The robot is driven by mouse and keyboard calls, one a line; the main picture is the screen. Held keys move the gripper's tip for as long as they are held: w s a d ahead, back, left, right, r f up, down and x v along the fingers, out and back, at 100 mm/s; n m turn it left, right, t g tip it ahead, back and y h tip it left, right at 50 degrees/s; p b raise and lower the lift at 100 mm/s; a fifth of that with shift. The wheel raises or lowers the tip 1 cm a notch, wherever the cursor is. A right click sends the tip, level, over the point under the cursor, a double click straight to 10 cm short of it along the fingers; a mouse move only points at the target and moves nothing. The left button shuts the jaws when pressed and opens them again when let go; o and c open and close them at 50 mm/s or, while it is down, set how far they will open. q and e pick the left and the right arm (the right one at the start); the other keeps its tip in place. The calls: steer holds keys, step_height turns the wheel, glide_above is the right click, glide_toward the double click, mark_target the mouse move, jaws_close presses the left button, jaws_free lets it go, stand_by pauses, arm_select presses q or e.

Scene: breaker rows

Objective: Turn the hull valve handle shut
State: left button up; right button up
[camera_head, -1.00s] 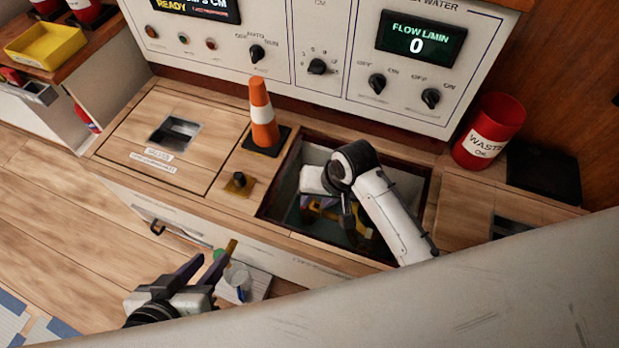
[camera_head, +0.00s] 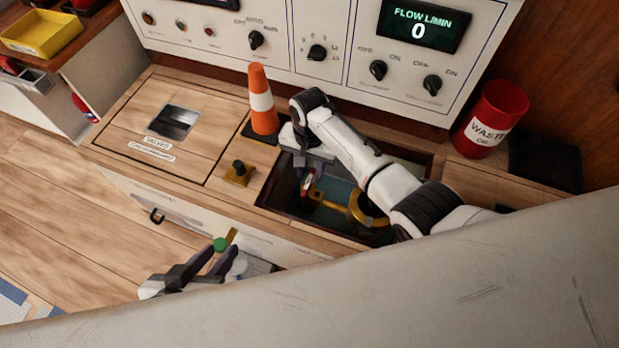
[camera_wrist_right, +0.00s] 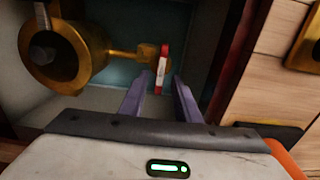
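The valve handle (camera_wrist_right: 163,67), a small red and white lever, sits on a brass stem inside the open floor hatch. It also shows in the head view (camera_head: 306,184), partly covered by my right gripper. The brass valve body (camera_wrist_right: 58,58) lies left of it in the right wrist view. My right gripper (camera_wrist_right: 160,83) is open, with one finger to each side of the handle's lower end in that view; I cannot tell whether they touch.
An orange traffic cone (camera_head: 262,102) stands at the hatch's back left corner. A brass latch knob (camera_head: 239,172) is left of the opening. A red waste bin (camera_head: 492,120) stands at the right. The control panel (camera_head: 285,25) rises behind.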

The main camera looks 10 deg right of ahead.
arm_select(q)
steer(key=shift+w+d+f+b, duration=0.15)
steer(key=shift+d+f+b, duration=0.15)
steer(key=shift+d+f, duration=0.1)
arm_select(e)
steer(key=shift+f, duration=1.1)
jaws_close()
